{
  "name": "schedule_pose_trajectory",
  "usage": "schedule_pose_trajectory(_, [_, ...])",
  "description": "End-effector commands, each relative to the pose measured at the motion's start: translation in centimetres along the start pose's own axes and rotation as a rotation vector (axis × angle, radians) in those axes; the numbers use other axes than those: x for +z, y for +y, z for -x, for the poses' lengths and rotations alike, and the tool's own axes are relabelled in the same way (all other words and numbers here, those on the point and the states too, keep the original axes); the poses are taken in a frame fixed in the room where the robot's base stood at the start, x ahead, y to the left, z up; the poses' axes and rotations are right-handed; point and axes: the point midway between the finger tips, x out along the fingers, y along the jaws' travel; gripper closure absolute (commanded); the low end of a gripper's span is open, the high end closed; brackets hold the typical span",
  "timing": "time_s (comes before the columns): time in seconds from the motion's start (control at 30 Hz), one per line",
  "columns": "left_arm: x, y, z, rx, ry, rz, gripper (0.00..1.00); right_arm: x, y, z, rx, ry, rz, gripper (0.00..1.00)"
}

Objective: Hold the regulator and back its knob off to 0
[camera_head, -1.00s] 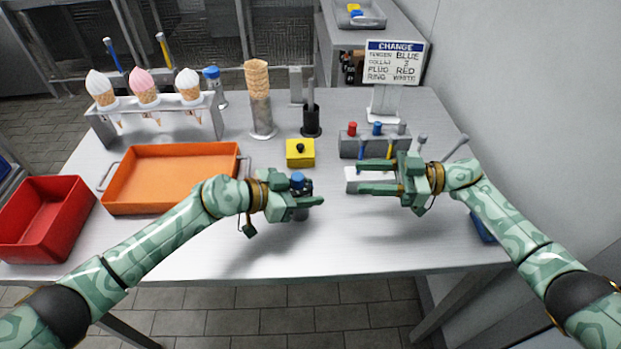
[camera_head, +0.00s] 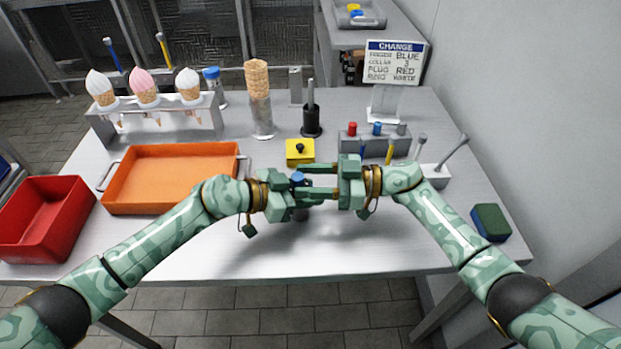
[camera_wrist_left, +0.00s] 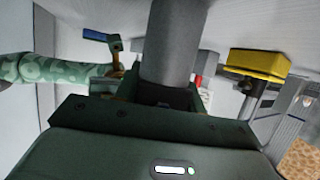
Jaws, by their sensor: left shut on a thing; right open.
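The regulator (camera_head: 298,178) shows in the head view as a small blue knob top between my two grippers; a grey cylinder (camera_wrist_left: 173,45), likely its body, fills the middle of the left wrist view. My left gripper (camera_head: 298,206) is shut on it above the table's middle. My right gripper (camera_head: 318,181) is open, its fingers pointing left, one on the far side and one on the near side of the blue knob. Whether the fingers touch the knob cannot be told. Any scale or pointer on the knob is not visible.
A yellow box with a black knob (camera_head: 300,151) stands just behind the grippers. An orange tray (camera_head: 170,205) and red bin (camera_head: 40,225) lie left. A grey rack (camera_head: 372,147), a CHANGE sign (camera_head: 395,62) and a green-blue sponge (camera_head: 490,222) are right. The front table is clear.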

Motion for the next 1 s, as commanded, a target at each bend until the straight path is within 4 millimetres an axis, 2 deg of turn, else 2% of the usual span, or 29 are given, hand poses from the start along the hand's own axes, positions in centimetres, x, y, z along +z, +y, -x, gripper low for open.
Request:
schedule_pose_trajectory(0.03, [0.04,-0.01,0.01,0.0,-0.001,0.001,0.89,0.0,0.0,0.02,0.0,0.0,0.0,0.54])
schedule_pose_trajectory(0.2, [0.04,0.0,0.01,0.0,-0.001,0.0,0.89,0.0,0.0,0.03,0.0,0.0,0.0,0.99])
schedule_pose_trajectory(0.4, [0.04,0.01,0.0,0.0,-0.001,0.0,0.89,0.12,-0.12,0.04,0.024,-0.002,0.003,0.99])
schedule_pose_trajectory(0.77, [0.03,0.08,-0.03,0.002,-0.001,0.0,0.89,0.16,-0.7,-0.01,0.259,-0.006,0.003,0.99])
schedule_pose_trajectory(1.0, [0.01,0.09,-0.03,0.002,0.0,0.001,0.89,0.07,-0.62,0.04,0.279,-0.005,0.002,0.99])
